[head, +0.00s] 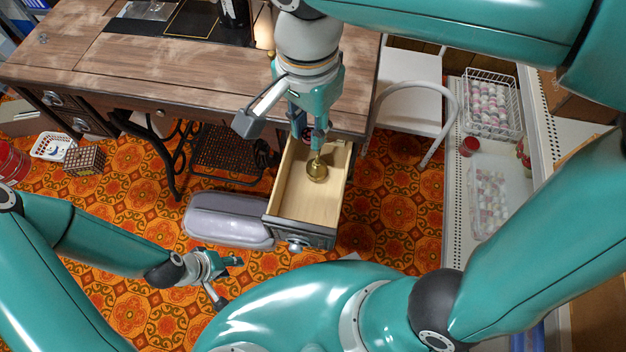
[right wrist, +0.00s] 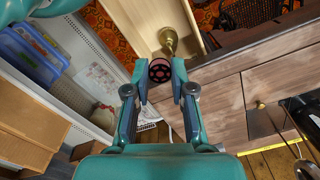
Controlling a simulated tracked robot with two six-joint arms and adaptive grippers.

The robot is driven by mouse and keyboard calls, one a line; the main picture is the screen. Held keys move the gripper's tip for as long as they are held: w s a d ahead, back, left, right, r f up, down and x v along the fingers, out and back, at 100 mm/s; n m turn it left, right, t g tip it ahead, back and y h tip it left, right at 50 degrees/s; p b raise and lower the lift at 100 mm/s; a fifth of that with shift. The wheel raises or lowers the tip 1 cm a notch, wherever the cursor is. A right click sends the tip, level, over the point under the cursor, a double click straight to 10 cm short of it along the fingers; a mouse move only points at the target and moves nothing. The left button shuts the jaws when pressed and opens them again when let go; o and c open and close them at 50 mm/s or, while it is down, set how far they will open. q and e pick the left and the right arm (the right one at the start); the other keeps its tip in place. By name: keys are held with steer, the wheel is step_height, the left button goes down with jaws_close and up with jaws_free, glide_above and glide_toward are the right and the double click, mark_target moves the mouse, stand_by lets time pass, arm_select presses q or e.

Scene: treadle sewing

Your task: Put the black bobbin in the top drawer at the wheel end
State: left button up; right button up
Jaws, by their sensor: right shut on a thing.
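The black bobbin (right wrist: 159,70) is dark, round and spoked, with a reddish edge. It sits between the fingertips of my right gripper (right wrist: 159,77), which is shut on it. In the head view the right gripper (head: 309,135) points down over the back part of the open drawer (head: 295,190), and the bobbin is mostly hidden by the fingers there. The drawer is pale wood inside with a dark front and is pulled well out. A brass object (head: 317,171) stands in it, close to the gripper. My left gripper (head: 228,280) is open and empty, low over the floor.
The wooden sewing table (head: 180,70) lies behind the drawer. A grey-lilac cushioned seat (head: 228,218) is left of the drawer. A white chair (head: 412,95) and a shelf with a wire basket (head: 490,105) stand to the right. The drawer's front floor is bare.

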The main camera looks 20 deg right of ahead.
mark_target(311, 194)
steer(key=shift+s+f, duration=0.2)
steer(key=shift+f, duration=0.25)
step_height(311, 194, down, 19)
steer(key=b, duration=0.7)
steer(key=shift+f, duration=0.15)
steer(key=shift+f, duration=0.2)
steer(key=o, duration=0.7)
steer(key=shift+r, duration=0.1)
steer(key=shift+r, duration=0.15)
